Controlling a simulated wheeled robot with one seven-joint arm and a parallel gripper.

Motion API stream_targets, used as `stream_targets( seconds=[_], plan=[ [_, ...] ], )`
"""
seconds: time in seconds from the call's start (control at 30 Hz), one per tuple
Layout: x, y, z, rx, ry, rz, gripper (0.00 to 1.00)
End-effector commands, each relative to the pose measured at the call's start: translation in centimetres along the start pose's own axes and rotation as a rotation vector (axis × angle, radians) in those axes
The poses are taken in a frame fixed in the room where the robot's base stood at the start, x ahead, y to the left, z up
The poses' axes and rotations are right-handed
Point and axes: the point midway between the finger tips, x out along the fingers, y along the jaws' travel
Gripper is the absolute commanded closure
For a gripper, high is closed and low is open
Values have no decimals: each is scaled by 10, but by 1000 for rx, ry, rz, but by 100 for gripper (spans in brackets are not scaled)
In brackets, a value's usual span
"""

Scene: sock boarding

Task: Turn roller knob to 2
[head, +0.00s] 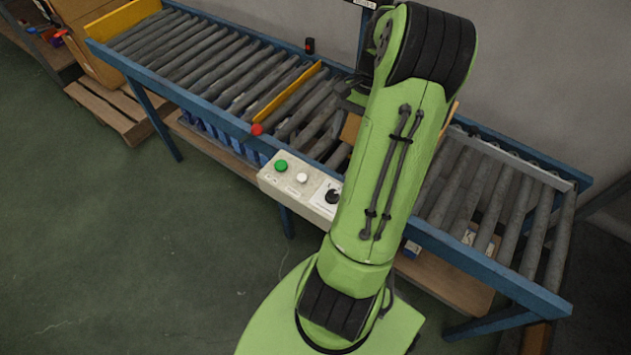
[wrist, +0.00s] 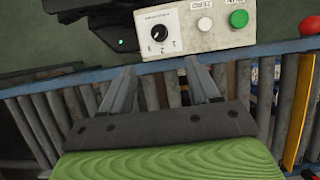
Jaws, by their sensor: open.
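The black roller knob (wrist: 159,31) sits on a white label plate on the pale control box (wrist: 222,38). Small marks, apparently numbers, line the plate's near edge in the wrist view. I cannot tell clearly which mark the knob points to. The knob also shows in the head view (head: 332,197), right beside my arm. My gripper (wrist: 161,66) is open and empty. Its two fingers are spread, with the knob ahead of and between their tips in the picture, not touching it.
A green button (wrist: 239,19) and a white button (wrist: 205,24) are on the same box. A red ball-like end (wrist: 309,22) is at the right. The blue-framed roller conveyor (head: 222,115) runs behind the box, with a yellow bar (head: 288,92) across it. Open green floor lies left.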

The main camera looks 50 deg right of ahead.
Motion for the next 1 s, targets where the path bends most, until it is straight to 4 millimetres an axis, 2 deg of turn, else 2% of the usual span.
stream_targets(
  seconds=[0.17, 0.4, 0.6, 0.8, 1.0],
  plan=[
    [29, 1, -1, 2, -4, 1, 39],
    [91, 1, 0, 0, -4, 3, 39],
    [137, 1, 0, -1, -3, 2, 39],
    [156, 0, 0, -1, 1, 2, 39],
    [156, 0, 1, -1, 1, 2, 39]
  ],
)
